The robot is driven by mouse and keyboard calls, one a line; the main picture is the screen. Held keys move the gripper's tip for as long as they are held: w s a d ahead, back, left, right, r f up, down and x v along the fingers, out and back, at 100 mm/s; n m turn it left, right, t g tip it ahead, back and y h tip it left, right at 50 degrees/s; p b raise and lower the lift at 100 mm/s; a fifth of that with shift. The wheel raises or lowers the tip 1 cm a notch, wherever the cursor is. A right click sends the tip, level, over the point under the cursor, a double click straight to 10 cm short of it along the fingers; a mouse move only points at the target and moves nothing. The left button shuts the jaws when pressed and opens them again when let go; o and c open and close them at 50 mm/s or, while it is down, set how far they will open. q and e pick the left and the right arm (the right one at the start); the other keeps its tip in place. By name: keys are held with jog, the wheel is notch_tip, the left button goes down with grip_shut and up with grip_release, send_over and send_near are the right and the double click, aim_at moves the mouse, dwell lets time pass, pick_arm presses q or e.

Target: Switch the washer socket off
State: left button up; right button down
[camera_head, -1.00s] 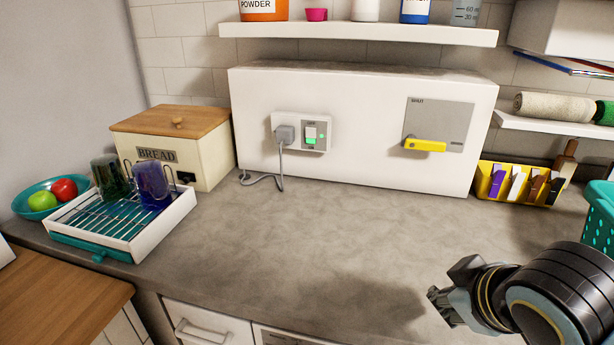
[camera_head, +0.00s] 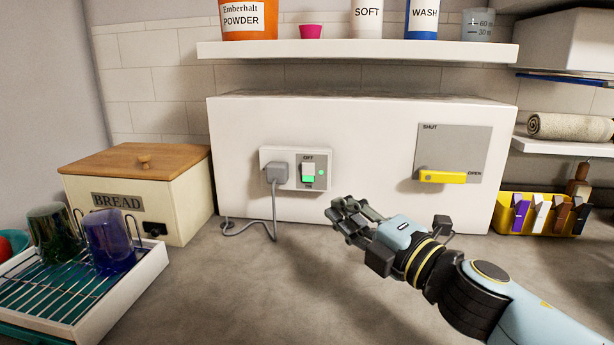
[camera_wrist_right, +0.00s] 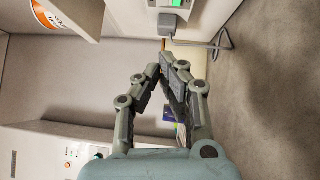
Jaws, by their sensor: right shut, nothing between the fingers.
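The washer socket (camera_head: 296,169) is a white plate on the front of the white boxed panel, with a grey plug (camera_head: 277,172) in its left half and a cable hanging down. Its rocker switch (camera_head: 308,172) has OFF marked above and ON below, with a green lower part and a small green light beside it. The socket also shows at the top of the right wrist view (camera_wrist_right: 172,4). My right gripper (camera_head: 342,213) is shut and empty, in front of the panel, below and right of the socket, and apart from it. My left gripper is not in view.
A yellow valve lever (camera_head: 442,177) sits on a grey SHUT/OPEN plate to the right. A shelf (camera_head: 355,50) with containers hangs above. A bread bin (camera_head: 140,190) and a dish rack (camera_head: 135,290) stand left. The counter below the socket is mostly clear.

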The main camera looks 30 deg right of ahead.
jog(key=p, duration=0.3)
send_near(308, 173)
jog(key=w+a+r, duration=0.2)
jog(key=w+a, duration=0.1)
jog(key=w, duration=0.3)
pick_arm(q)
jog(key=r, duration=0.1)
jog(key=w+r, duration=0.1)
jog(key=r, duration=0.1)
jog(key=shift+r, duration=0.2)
pick_arm(e)
jog(key=shift+w, duration=0.2)
jog(key=shift+w+d+r+p, duration=0.2)
jog(key=shift+w+r+p, duration=0.05)
jog(key=shift+p, duration=0.1)
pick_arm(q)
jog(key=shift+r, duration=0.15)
pick_arm(e)
jog(key=shift+f, duration=0.1)
jog(key=shift+s, duration=0.1)
